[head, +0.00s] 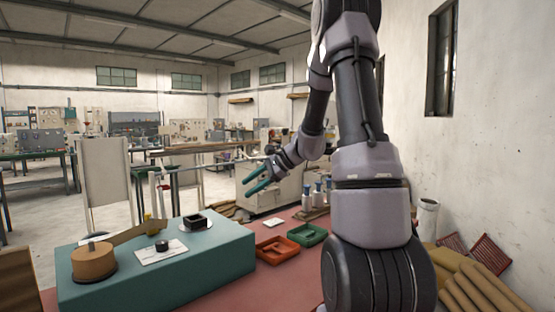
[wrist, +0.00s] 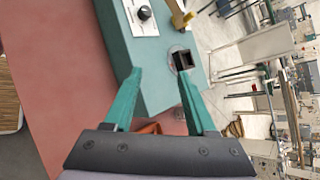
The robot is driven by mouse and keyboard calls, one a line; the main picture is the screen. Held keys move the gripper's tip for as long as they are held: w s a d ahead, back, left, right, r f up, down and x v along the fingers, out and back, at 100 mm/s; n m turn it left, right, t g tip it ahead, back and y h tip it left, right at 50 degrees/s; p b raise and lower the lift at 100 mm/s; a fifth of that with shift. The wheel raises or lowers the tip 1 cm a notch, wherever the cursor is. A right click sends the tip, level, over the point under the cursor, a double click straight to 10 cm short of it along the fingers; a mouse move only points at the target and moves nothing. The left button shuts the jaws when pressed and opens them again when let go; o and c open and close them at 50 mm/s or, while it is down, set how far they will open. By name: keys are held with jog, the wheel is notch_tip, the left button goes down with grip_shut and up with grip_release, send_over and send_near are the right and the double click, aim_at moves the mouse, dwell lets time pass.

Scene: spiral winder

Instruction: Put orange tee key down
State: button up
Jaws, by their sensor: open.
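My gripper (head: 250,180) has two teal fingers, spread apart, with nothing between them. It hangs in the air above and to the right of the teal block in the head view. In the wrist view my gripper (wrist: 160,74) is open over the block's edge. I cannot make out a clear orange tee key. A yellow-orange T-shaped piece (wrist: 184,18) shows at the top of the wrist view, beyond the fingers. A small yellow upright piece (head: 150,224) stands by the wooden strip in the head view.
The teal block (head: 215,262) bears a wooden drum (head: 93,262), a white plate with a black knob (head: 162,246) and a black square socket (head: 194,222). An orange-red tray (head: 277,251) and a green tray (head: 307,236) lie on the red bench, with bottles (head: 307,194) behind.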

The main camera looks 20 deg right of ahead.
jog(key=s+a+r+n+h, duration=0.1)
jog(key=s+r+n, duration=0.3)
jog(key=s, duration=0.5)
jog(key=s+a+r+n+h, duration=0.1)
jog(key=s+r+n+h, duration=0.2)
jog(key=s, duration=0.6)
jog(key=s+a+r+n+t+h, duration=0.1)
jog(key=s+r+n+h, duration=0.2)
jog(key=s, duration=0.7)
notch_tip(320, 180, up, 3)
jog(key=n, duration=0.2)
jog(key=shift+n, duration=0.3)
